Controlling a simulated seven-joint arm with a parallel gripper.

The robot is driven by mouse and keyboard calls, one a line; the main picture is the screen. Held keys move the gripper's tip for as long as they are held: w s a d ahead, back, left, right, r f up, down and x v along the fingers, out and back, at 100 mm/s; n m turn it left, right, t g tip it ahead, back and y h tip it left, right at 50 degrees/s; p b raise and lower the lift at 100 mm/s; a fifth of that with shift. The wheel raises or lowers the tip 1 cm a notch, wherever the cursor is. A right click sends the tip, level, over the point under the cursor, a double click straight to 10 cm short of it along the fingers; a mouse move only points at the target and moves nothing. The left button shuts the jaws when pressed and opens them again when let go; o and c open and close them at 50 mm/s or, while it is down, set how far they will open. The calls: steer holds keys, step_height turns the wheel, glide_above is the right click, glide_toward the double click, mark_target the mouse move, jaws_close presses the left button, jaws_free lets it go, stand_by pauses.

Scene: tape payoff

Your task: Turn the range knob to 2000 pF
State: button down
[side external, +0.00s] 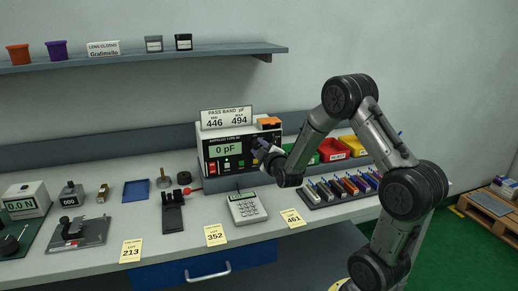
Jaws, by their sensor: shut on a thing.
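The capacitance meter (224,167) stands at the back of the bench, a white box with a dark front panel. Its lit green display (226,149) reads 0 pF. My gripper (259,148) reaches in from the right and is at the right part of the front panel, shut on the range knob. The knob is hidden behind the fingers, so its pointer and the range marks cannot be read. A red switch (212,168) is at the panel's lower left.
A PASS BAND pF sign (227,117) showing 446 and 494 and an orange block (269,123) are on top of the meter. Colored bins (333,150) and a rack of several parts (342,188) lie to the right, near my arm.

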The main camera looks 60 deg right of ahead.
steer(key=c, duration=0.5)
jaws_free()
steer(key=shift+a, duration=0.1)
steer(key=v, duration=1.3)
steer(key=shift+s+a+r, duration=0.1)
steer(key=shift+s+a, duration=0.15)
steer(key=shift+s, duration=0.05)
